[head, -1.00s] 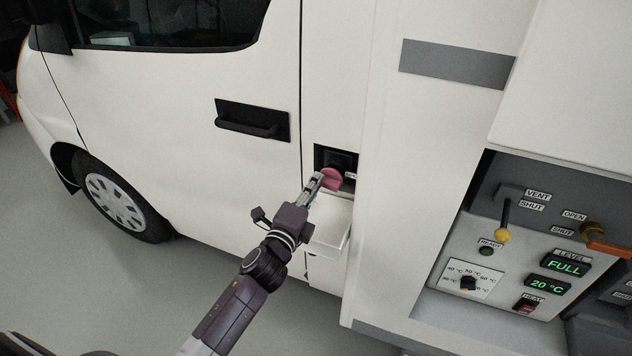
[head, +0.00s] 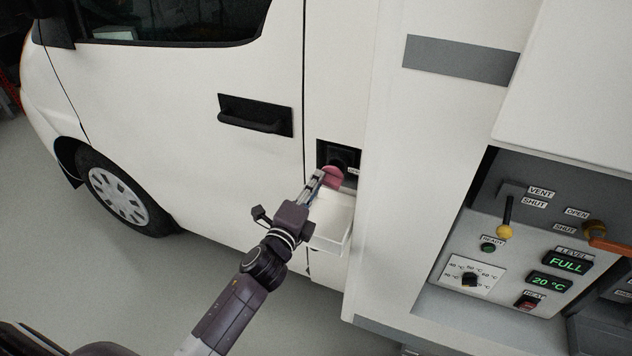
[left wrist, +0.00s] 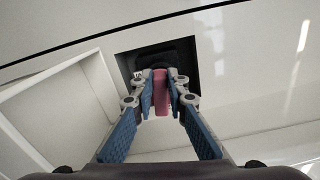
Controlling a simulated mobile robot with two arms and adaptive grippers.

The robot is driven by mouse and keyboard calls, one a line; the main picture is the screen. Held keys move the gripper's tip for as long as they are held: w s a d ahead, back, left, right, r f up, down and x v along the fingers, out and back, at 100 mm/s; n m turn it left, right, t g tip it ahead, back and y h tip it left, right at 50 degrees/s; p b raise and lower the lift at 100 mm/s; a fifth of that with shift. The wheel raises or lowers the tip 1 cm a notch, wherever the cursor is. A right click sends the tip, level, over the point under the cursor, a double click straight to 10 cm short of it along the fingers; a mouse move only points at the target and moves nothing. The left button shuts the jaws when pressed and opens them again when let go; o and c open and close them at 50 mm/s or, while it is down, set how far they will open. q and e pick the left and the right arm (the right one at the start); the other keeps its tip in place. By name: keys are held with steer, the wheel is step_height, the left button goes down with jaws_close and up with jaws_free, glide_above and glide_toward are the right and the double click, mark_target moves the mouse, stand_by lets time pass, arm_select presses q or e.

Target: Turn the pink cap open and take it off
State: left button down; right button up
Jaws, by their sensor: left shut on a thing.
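The pink cap (head: 333,177) is held between the fingers of my left gripper (head: 322,181), which is shut on it. It also shows between the fingertips in the left wrist view (left wrist: 161,92). The cap overlaps the lower part of the black filler recess (head: 326,150) in the white van's side. A dark round shape shows in the recess just above the cap. I cannot tell whether the cap touches it. The white filler flap (head: 334,220) hangs open below the recess, beside my gripper. My right gripper is not in view.
The van's door handle (head: 255,116) is left of the recess, with the front wheel (head: 118,196) further left. A control panel with a yellow-knobbed lever (head: 505,231) and lit displays (head: 565,263) is at right.

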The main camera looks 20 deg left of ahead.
arm_select(q)
steer(key=shift+s+a+p, duration=0.1)
steer(key=shift+s+p, duration=0.2)
steer(key=shift+s, duration=2.05)
steer(key=s+d+r, duration=0.2)
steer(key=s+r, duration=0.1)
steer(key=s, duration=0.4)
steer(key=s+d+r+b, duration=0.1)
steer(key=s+r, duration=0.3)
steer(key=s, duration=0.3)
steer(key=shift+d+r+y, duration=0.3)
steer(key=shift+d, duration=0.05)
